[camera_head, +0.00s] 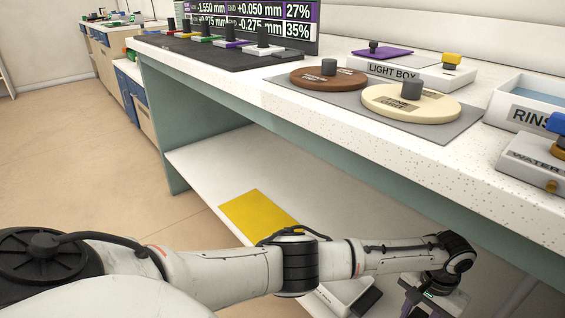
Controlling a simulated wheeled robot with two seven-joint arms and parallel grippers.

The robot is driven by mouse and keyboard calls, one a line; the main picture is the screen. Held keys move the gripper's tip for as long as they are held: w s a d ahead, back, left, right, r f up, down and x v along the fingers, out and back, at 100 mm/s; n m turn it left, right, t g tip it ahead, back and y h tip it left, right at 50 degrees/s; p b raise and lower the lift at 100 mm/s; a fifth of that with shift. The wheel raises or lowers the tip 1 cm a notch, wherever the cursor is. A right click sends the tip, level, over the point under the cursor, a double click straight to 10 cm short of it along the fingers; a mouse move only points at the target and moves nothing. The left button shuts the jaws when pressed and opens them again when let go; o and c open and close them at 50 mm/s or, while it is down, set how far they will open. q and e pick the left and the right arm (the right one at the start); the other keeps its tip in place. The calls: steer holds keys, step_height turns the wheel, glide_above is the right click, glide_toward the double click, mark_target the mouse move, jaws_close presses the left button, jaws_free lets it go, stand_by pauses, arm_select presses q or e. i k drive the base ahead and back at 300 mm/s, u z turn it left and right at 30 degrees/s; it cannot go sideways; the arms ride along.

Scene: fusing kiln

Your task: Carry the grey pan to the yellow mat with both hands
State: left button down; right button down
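The yellow mat (258,214) lies flat on the white lower shelf under the counter, partly covered at its near edge by my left arm. I cannot make out a grey pan in this view. My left arm reaches in from the left across the front of the shelf. My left gripper (432,300) points down at the bottom right, cut by the frame's lower edge, so its fingertips and anything between them are hidden. My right gripper is not in view.
A white box-like thing with a dark part (366,301) sits low beside my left gripper. The lower shelf (215,160) is bare around the mat. The speckled counter (330,128) above holds brown (329,78) and cream (410,103) knobbed discs, a light box (395,72) and a rinse tray (530,115).

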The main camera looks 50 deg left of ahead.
mark_target(260, 217)
steer(key=k, duration=0.5)
steer(key=u, duration=2.6)
steer(key=i, duration=2.5)
steer(key=z, duration=1.3)
